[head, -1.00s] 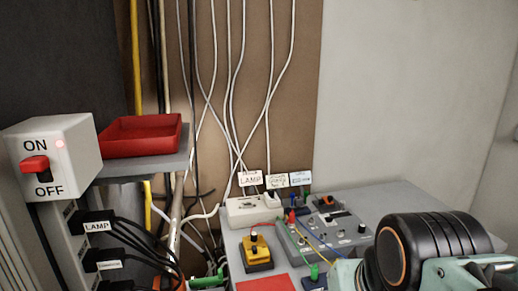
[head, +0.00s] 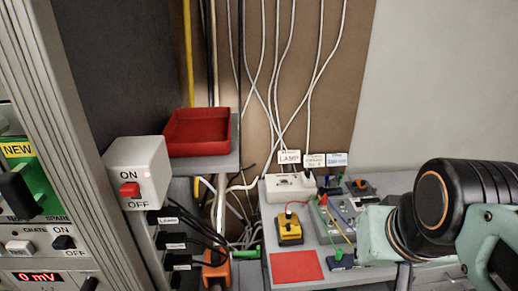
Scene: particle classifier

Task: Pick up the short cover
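I cannot make out a short cover in the head view. Part of my arm, a black ribbed joint with an orange ring and pale green links, fills the right side. It hides part of the grey bench (head: 283,248) and the grey control unit on it. My gripper's fingers do not show, so whether they are open or shut is hidden.
A red tray (head: 199,147) rests on a shelf, above and right of an ON/OFF switch box (head: 138,165). The bench holds a white power strip (head: 287,187), a yellow block (head: 289,231) and a red flat square (head: 297,266). White cables hang down behind.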

